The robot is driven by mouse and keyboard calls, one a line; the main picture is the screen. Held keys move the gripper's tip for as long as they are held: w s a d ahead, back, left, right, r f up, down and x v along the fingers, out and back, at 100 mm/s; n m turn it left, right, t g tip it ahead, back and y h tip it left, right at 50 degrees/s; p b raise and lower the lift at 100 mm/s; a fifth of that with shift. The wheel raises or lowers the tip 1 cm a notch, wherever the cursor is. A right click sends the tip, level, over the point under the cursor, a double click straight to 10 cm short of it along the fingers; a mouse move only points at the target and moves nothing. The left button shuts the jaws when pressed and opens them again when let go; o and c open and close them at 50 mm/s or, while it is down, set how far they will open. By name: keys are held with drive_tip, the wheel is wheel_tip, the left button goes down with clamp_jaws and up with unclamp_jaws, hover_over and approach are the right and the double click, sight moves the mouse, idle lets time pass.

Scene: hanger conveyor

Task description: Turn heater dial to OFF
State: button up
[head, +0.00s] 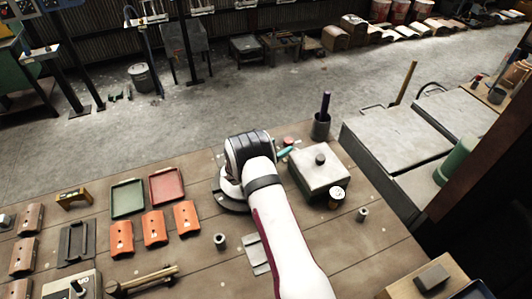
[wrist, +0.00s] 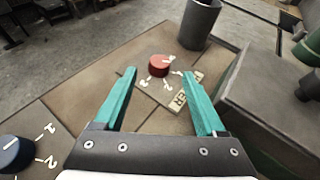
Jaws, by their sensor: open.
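A red dial (wrist: 159,66) stands on a plate on the table, with pale marks around its base; it also shows in the head view (head: 288,140). A pale label (wrist: 187,93) beside it ends in "ER"; my right finger hides the rest. I cannot read which mark the dial points to. My gripper (wrist: 161,72) has teal fingers spread wide and empty. In the wrist picture the dial appears between the fingertips, with no visible contact. In the head view my wrist hides most of the gripper.
A blue dial (wrist: 14,153) with numbers is at the lower left of the wrist view. A grey cup (wrist: 200,22) stands behind the red dial. A grey lidded box (head: 318,182) stands close on the right. Trays and orange tiles (head: 154,228) lie to the left.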

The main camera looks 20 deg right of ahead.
drive_tip(key=v, duration=1)
drive_tip(key=shift+a, duration=0.1)
